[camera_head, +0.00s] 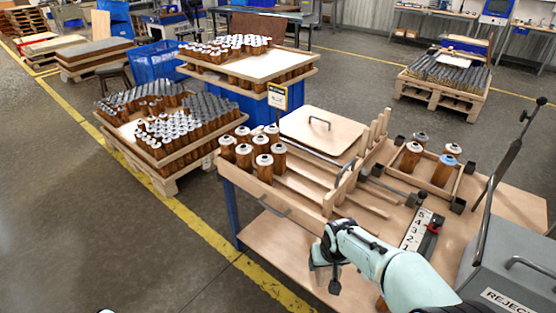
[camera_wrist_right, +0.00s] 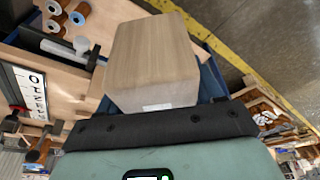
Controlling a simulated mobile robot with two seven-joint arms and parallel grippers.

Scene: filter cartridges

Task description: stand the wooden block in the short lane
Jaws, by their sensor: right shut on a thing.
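The wooden block (camera_wrist_right: 155,55) is pale brown with a small white label on its near end. In the right wrist view it sits between the dark fingers of my right gripper (camera_wrist_right: 155,85), which is shut on it. In the head view my right gripper (camera_head: 325,262) is at the front edge of the workbench, and I cannot make out the block there. Wooden rails (camera_head: 312,183) form parallel lanes on the bench, beyond and left of the gripper. Which lane is the short one I cannot tell for sure.
Several white-capped brown cartridges (camera_head: 262,161) stand at the bench's left end. A wooden crate (camera_head: 462,186) at the right holds several more. A number strip (camera_head: 415,230) lies beside my right arm. A grey reject bin (camera_head: 510,262) stands at the right. A sign (camera_head: 278,97) rises behind the lanes.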

